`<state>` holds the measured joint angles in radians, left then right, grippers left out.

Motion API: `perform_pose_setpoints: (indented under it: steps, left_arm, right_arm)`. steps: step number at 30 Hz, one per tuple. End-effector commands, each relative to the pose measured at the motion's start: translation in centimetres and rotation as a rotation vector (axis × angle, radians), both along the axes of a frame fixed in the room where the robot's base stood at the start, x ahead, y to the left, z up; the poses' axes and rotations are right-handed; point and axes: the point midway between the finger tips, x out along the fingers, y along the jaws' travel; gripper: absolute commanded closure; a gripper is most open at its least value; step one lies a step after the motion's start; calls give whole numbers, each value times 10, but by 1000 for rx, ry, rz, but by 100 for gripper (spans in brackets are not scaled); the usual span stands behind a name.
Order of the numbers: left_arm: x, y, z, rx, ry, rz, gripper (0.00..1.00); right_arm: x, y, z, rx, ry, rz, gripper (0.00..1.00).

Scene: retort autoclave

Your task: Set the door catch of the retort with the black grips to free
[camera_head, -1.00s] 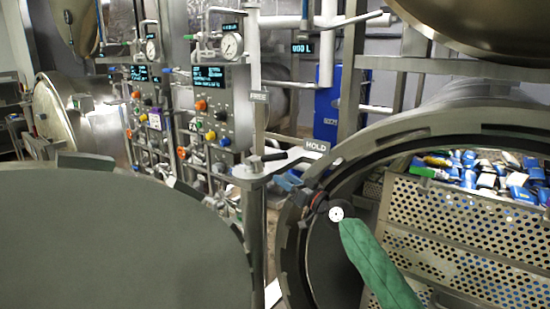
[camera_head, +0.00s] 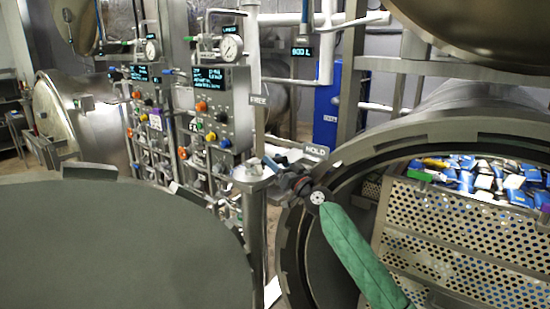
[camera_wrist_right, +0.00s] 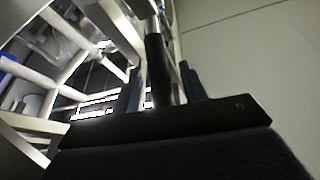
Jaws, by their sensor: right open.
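The door catch stands on a grey post (camera_head: 252,182) between the large round door and the retort opening. A FREE label (camera_head: 258,100) is on the upright above it, and a HOLD label (camera_head: 315,150) is on the bracket to its right. My right gripper (camera_head: 276,166) is at the catch, on the HOLD side, and covers most of its handle in the head view. In the right wrist view the black grip (camera_wrist_right: 157,72) lies between my two open fingers (camera_wrist_right: 162,86), with a gap visible to the right finger. My left gripper is not in view.
The big round door (camera_head: 120,245) fills the lower left. The retort's open rim (camera_head: 430,128) is at the right, with a perforated basket (camera_head: 440,235) of packs inside. Control panels (camera_head: 215,110) with gauges and pipes stand behind the post.

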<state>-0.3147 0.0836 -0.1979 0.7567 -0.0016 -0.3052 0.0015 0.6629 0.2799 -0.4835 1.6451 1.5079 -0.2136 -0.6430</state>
Motion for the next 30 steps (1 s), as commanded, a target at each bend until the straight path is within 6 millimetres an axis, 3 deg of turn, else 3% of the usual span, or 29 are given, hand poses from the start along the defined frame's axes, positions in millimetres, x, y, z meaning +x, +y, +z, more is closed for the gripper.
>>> perform_pose_setpoints:
  steps: [11, 18, 30]
  left_arm:
    - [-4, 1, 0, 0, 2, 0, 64]
    - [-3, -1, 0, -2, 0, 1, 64]
    - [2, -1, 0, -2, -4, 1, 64]
  right_arm:
    - [3, 4, 1, 1, 2, 1, 57]
    - [3, 3, 1, 0, 1, 1, 100]
    - [15, 4, 4, -20, 14, 0, 100]
